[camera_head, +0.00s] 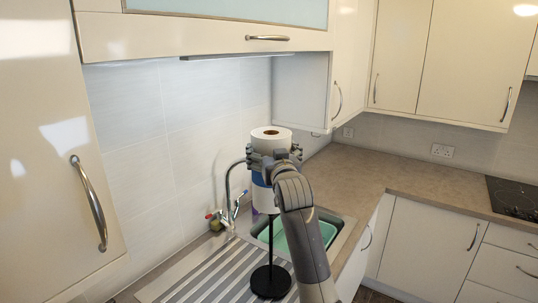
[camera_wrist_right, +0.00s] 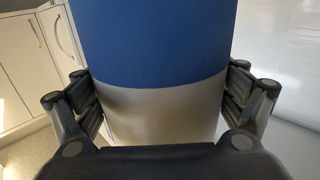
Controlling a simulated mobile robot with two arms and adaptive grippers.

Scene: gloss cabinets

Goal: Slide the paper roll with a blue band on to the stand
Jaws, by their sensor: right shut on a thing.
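The white paper roll (camera_head: 270,133) with a blue band is upright in the head view, its top core hole showing. My right gripper (camera_head: 273,158) is shut around its sides. The right wrist view shows the blue band (camera_wrist_right: 157,42) filling the space between the fingers, with a paler surface below it. The black stand (camera_head: 269,283) has a round base on the striped drainer and a thin upright pole (camera_head: 271,238). The pole meets the roll's lower end in the picture; how far it reaches inside is hidden. My left gripper is not in view.
A sink with a green basin (camera_head: 281,239) lies behind the stand, with a tap (camera_head: 230,195) at its left. The striped drainer (camera_head: 212,283) surrounds the base. Wall cabinets (camera_head: 230,35) hang above the roll. The counter (camera_head: 385,178) at right is clear up to the hob (camera_head: 513,198).

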